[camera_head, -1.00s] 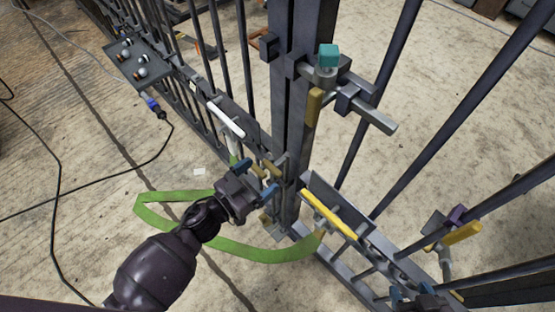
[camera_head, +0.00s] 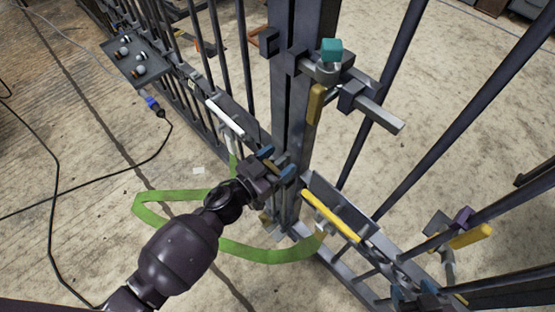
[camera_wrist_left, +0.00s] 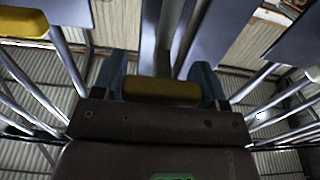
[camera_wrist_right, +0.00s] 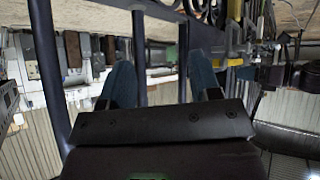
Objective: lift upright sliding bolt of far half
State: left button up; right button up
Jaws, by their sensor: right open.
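My left gripper (camera_head: 276,163) is at the lower part of the dark central gate posts, fingers spread. In the left wrist view a yellow-tan handle (camera_wrist_left: 160,90) lies crosswise between its blue fingers (camera_wrist_left: 163,80), spanning nearly the whole gap; firm contact cannot be told. In the head view the gripper mostly hides this handle and the bolt. A teal-topped latch (camera_head: 331,52) with a grey horizontal bar (camera_head: 378,114) and a tan handle (camera_head: 315,103) is higher on the posts. My right gripper (camera_wrist_right: 162,65) is open and empty near dark bars, partly visible at the head view's bottom right.
A white handle (camera_head: 224,117) is on the left gate half, and a yellow bar (camera_head: 331,216) on the right half. A green strap (camera_head: 267,252) loops by the post foot. A tray with balls (camera_head: 121,52) and cables are at left. Another yellow handle (camera_head: 471,236) is at right.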

pick_arm(q)
jog(key=c, duration=0.8)
jog(key=r+p, duration=0.1)
jog(key=r, duration=0.1)
jog(key=r+p, duration=0.1)
jog(key=r, duration=0.1)
jog(key=shift+w+p, duration=0.2)
jog(key=shift+p, duration=0.2)
notch_tip(320, 180, up, 3)
jog(key=p, duration=0.2)
jog(key=shift+p, duration=0.3)
jog(key=shift+s+r+p, duration=0.15)
jog(key=shift+r+p, duration=0.35)
jog(key=shift+r, duration=0.05)
jog(key=shift+f, duration=0.15)
pick_arm(e)
jog(key=shift+m+t, duration=0.3)
jog(key=shift+m, duration=0.1)
notch_tip(320, 180, up, 4)
jog(key=shift+s+r, duration=0.15)
jog(key=shift+r, duration=0.1)
jog(key=shift+d, duration=0.1)
